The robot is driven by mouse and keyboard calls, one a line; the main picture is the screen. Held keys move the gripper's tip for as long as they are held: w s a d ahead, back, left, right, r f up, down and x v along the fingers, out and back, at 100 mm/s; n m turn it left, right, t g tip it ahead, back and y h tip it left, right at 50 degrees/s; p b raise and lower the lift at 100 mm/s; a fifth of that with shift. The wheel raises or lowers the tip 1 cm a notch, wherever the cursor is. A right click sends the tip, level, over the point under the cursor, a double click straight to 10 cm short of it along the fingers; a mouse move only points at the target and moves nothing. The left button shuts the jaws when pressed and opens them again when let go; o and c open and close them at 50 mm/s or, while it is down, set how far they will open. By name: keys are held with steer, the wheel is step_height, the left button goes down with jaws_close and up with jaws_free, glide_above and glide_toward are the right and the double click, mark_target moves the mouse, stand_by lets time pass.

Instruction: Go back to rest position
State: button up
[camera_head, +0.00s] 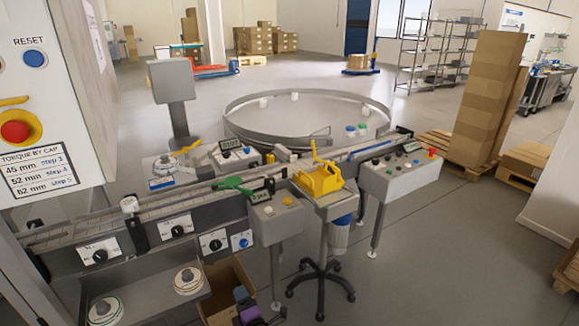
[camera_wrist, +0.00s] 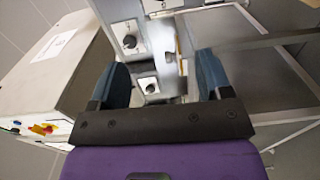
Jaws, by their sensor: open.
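My gripper (camera_wrist: 165,90) shows in the wrist view with two blue-grey fingers spread apart on a dark bar, and nothing sits between them. Past the fingers is a grey machine front with black knobs (camera_wrist: 129,41). In the head view my gripper (camera_head: 243,298) is at the bottom edge, low in front of the conveyor line, with a purple part behind the fingers. It is apart from the machine in the head view, and most of the arm is out of frame.
A conveyor (camera_head: 150,210) crosses the front, with a yellow tray (camera_head: 318,180) on a stand. A cardboard box (camera_head: 228,285) lies close beside my gripper. A torque panel (camera_head: 35,130) stands at left. A round table (camera_head: 300,115) is behind. Floor at lower right (camera_head: 440,270) is clear.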

steer(key=w+d+r+m+g+h, duration=0.1)
steer(key=w+d+r+m+h, duration=0.2)
steer(key=w+r+m, duration=0.45)
steer(key=w+d+r+m+g+h, duration=0.2)
steer(key=w+d+r+m+h, duration=0.2)
steer(key=r, duration=0.6)
steer(key=s+d+r+m+g, duration=0.1)
steer(key=d+r+m+g, duration=0.15)
steer(key=d+r, duration=0.6)
steer(key=s+d+r+m+g, duration=0.1)
steer(key=d+r+m, duration=0.3)
steer(key=r, duration=0.8)
steer(key=s+d+r+m+g, duration=0.2)
steer(key=s+d+r, duration=1.1)
steer(key=d+r, duration=0.25)
steer(key=s+d+r+m+g+h, duration=0.1)
steer(key=s+d, duration=0.3)
steer(key=s, duration=0.6)
steer(key=s+d+r+m, duration=0.2)
steer(key=s+d, duration=0.3)
steer(key=s, duration=0.5)
steer(key=shift+s+d+m+g+h, duration=0.3)
steer(key=shift+m+g+h, duration=0.05)
steer(key=shift+m+h, duration=0.05)
